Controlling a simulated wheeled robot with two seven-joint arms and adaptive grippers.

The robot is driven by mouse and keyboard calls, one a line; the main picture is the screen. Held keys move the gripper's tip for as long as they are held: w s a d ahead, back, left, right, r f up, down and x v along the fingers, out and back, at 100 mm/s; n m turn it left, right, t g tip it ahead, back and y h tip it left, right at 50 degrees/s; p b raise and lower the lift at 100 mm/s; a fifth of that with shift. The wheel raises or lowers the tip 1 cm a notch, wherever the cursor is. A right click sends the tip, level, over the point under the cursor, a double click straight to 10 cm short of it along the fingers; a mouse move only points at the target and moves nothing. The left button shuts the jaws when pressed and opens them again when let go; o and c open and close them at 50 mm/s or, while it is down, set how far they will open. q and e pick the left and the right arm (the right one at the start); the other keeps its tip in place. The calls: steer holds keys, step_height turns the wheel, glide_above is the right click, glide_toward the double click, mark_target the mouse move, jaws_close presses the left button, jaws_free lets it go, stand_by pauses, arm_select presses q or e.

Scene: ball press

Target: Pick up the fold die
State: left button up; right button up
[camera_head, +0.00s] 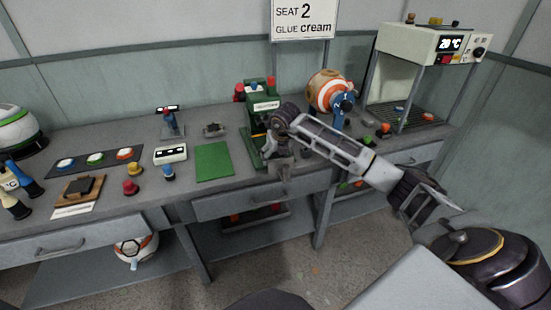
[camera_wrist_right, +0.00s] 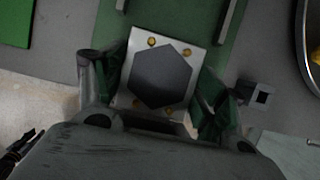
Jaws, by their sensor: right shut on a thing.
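The fold die appears to be the pale square block (camera_wrist_right: 132,101) with a dark hexagon on top and small brass pins at its corners, in the right wrist view. My right gripper (camera_wrist_right: 150,88) has a finger on either side of it and is shut on it. In the head view my right gripper (camera_head: 280,163) is at the front of the green press (camera_head: 262,118), and the die is too small and covered to make out there. The die is over the press's green base (camera_wrist_right: 165,20); I cannot tell whether it touches it. My left gripper is not in view.
A green mat (camera_head: 214,162) lies left of the press on the grey bench. A striped ball (camera_head: 325,88) stands to its right, with an oven-like unit (camera_head: 425,45) beyond. A small grey block (camera_wrist_right: 258,95) lies right of the die. Buttons and a white box (camera_head: 170,153) are farther left.

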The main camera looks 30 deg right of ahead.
mark_target(276, 157)
steer(key=c, duration=0.3)
steer(key=shift+c, duration=0.2)
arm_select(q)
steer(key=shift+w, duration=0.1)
arm_select(e)
steer(key=shift+r, duration=0.1)
steer(key=shift+r, duration=0.85)
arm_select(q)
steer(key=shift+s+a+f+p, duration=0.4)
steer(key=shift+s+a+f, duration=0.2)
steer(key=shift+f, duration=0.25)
arm_select(e)
step_height(276, 157, up, 8)
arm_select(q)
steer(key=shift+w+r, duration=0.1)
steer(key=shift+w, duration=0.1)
arm_select(e)
steer(key=shift+r, duration=0.1)
